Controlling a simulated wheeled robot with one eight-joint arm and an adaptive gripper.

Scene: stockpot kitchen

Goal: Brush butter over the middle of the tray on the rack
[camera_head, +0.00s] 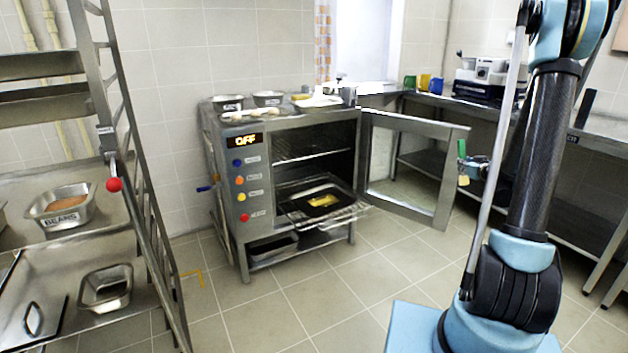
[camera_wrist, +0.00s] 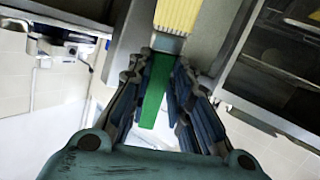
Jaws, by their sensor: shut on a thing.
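The dark tray (camera_head: 296,206) sits on a wire rack (camera_head: 345,216) drawn partly out of the open oven. A yellow patch (camera_head: 323,200) lies in the middle of the tray. My gripper (camera_head: 474,166) is to the right of the tray, by the outer edge of the open oven door. It is shut on a brush (camera_head: 462,148) with a green handle and yellow bristles. In the wrist view my gripper (camera_wrist: 165,70) has its fingers on both sides of the green handle, and the bristles (camera_wrist: 178,15) stick out past the fingertips.
The oven door (camera_head: 440,205) stands open between my gripper and the tray. A metal trolley (camera_head: 130,200) with tins is at the left. Pans stand on the oven top (camera_head: 285,114). A counter (camera_head: 590,135) runs along the right. The floor before the oven is clear.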

